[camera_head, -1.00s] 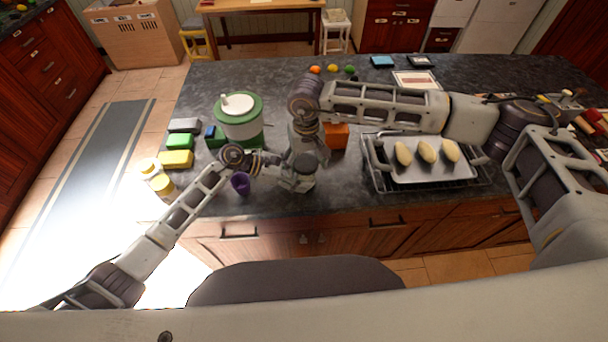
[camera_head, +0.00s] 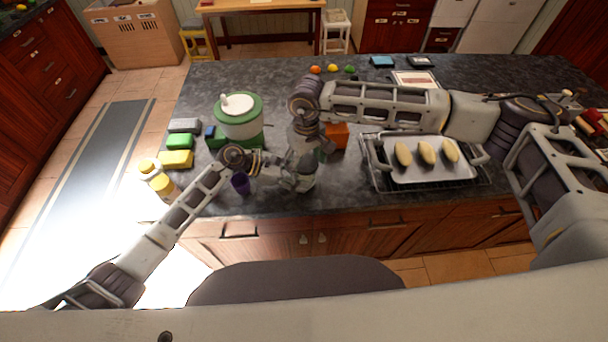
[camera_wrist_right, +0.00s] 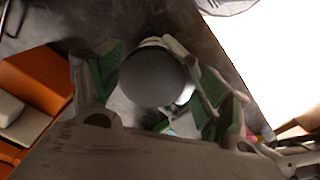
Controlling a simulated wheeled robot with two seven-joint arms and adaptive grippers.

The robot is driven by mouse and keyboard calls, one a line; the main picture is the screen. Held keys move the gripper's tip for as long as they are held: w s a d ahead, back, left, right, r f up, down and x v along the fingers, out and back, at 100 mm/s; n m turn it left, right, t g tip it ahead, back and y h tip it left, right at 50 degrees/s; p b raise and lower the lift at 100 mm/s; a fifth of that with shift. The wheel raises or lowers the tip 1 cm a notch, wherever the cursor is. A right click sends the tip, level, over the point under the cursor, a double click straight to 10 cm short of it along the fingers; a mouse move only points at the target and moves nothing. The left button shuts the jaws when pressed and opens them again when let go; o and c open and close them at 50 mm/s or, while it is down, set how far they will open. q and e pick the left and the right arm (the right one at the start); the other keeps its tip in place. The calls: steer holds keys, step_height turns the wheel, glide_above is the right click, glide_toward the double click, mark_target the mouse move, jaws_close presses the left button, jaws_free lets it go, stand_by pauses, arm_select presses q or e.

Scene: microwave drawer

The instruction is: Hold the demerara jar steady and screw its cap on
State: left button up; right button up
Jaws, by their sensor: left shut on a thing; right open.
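A round dark grey disc, apparently the cap on the demerara jar (camera_wrist_right: 158,76), shows from above in the right wrist view. Its pale rim shows, and most of the jar below is hidden. My right gripper (camera_wrist_right: 155,92) is open, with its green-padded fingers on either side of the disc. I cannot tell whether they touch it. In the head view my left gripper (camera_head: 264,163) reaches in from the left, shut on the jar. The right gripper (camera_head: 280,172) is close beside it. The arms and grippers largely hide the jar there.
An orange box (camera_head: 338,132) and a tray of rolls (camera_head: 432,174) lie to the right. Yellow-capped jars (camera_head: 163,184) stand at the counter's left edge.

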steer(key=shift+n, duration=1.3)
steer(key=shift+c, duration=0.2)
